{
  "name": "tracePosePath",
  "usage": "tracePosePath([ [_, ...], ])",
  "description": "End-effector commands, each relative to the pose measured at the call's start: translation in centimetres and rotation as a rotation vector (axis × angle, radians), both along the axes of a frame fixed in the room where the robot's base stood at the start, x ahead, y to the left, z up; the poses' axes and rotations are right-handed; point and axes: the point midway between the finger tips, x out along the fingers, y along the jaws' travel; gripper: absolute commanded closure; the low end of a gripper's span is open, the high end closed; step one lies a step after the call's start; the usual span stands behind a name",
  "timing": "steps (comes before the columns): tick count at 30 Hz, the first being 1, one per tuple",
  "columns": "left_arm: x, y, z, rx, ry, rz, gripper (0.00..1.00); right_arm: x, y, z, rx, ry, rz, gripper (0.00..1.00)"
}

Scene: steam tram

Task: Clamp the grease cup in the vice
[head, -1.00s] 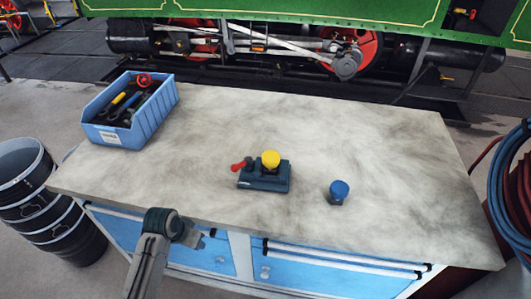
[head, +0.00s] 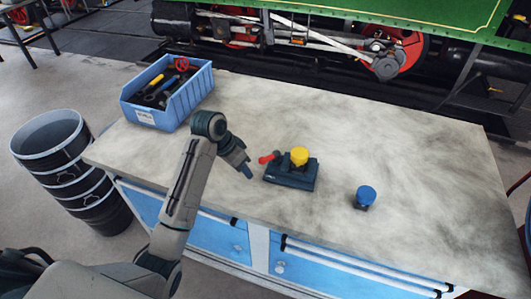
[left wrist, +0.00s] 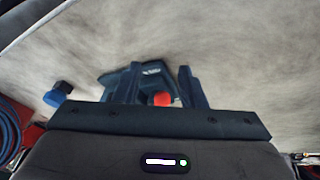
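The vice (head: 291,176) is a small dark teal block on the bench, with a red handle (head: 269,157) at its left end. A yellow-topped cup (head: 299,157) stands at the vice's top; whether the jaws grip it cannot be told. A blue-topped cup (head: 365,196) stands upright on the bench to the right. Which of them is the grease cup is unclear. My left gripper (head: 248,173) is open, just left of the vice, pointing down. In the left wrist view, the red handle (left wrist: 162,99) shows between its fingers (left wrist: 159,68), apparently untouched. My right gripper is out of view.
A blue bin (head: 170,105) of tools stands at the bench's back left. Black drums (head: 65,165) stand on the floor at left. The bench top (head: 410,150) is clear behind and right of the vice. The green tram stands behind.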

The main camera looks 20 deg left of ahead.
Motion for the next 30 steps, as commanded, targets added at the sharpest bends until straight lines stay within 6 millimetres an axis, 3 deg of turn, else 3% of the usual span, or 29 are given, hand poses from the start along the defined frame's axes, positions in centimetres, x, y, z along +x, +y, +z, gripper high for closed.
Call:
tracePosePath([
  [1, 1.8, 0.0, 2.0, -0.013, -0.009, -0.029, 0.63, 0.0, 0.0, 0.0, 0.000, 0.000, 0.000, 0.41],
  [6, 5.3, 0.0, 6.5, -0.053, -0.017, -0.120, 0.63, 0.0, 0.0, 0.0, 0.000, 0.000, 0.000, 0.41],
  [12, 6.7, -0.1, 8.5, -0.072, -0.020, -0.166, 0.63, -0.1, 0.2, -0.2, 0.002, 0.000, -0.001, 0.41],
  [17, 6.9, -0.5, 7.4, -0.074, -0.020, -0.168, 0.63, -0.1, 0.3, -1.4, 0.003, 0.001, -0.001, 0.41],
  [30, 7.9, -2.9, 1.7, -0.073, -0.022, -0.168, 0.63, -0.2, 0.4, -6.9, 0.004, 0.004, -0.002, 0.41],
])
